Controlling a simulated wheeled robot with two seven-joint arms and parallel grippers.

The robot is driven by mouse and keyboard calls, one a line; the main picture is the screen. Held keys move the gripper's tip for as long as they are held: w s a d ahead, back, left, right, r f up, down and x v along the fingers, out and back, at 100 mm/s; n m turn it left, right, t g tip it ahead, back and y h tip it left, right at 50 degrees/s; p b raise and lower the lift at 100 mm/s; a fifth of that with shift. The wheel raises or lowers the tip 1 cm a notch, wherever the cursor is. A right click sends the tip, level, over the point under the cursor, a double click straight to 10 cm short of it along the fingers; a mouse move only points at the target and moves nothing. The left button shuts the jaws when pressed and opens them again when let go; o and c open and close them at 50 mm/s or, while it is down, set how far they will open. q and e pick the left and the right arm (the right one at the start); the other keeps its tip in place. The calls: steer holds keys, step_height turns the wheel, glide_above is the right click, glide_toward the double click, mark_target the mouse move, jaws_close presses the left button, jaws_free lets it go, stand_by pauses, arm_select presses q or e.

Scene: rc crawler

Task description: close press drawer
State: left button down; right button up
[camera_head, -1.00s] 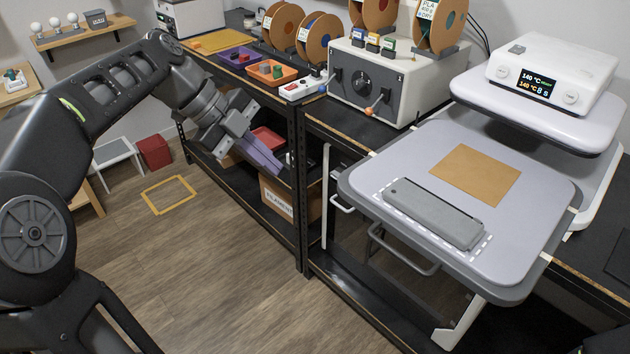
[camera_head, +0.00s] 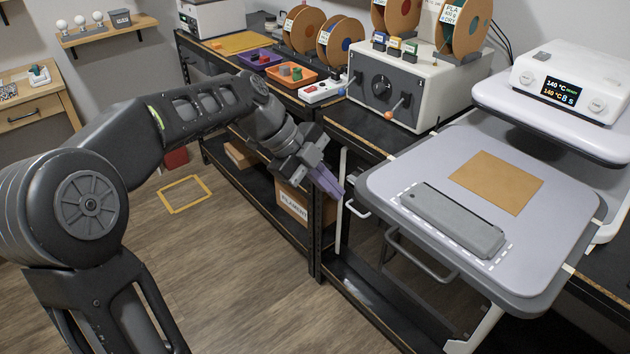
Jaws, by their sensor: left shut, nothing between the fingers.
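The press drawer (camera_head: 540,250) is the flat grey lower platen of the heat press, and it is slid out from under the white press head (camera_head: 560,85). A long grey pad (camera_head: 452,220) and a brown square sheet (camera_head: 496,182) lie on it. A white handle (camera_head: 357,209) sticks out at the drawer's left front side. My left gripper (camera_head: 331,190) has purple fingers, which are shut and empty. It is just left of the drawer's left corner, close to the handle; I cannot tell whether it touches. My right gripper is not in view.
A white machine with spools (camera_head: 400,85) stands on the bench behind the gripper. Purple (camera_head: 258,60) and orange (camera_head: 290,74) trays sit farther left. A filament box (camera_head: 292,205) is on the lower shelf. The wooden floor (camera_head: 240,290) in front is clear.

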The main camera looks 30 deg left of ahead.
arm_select(q)
steer(key=shift+w+d, duration=0.2)
steer(key=shift+w, duration=0.2)
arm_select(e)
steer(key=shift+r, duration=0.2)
arm_select(q)
steer(key=shift+w, duration=0.1)
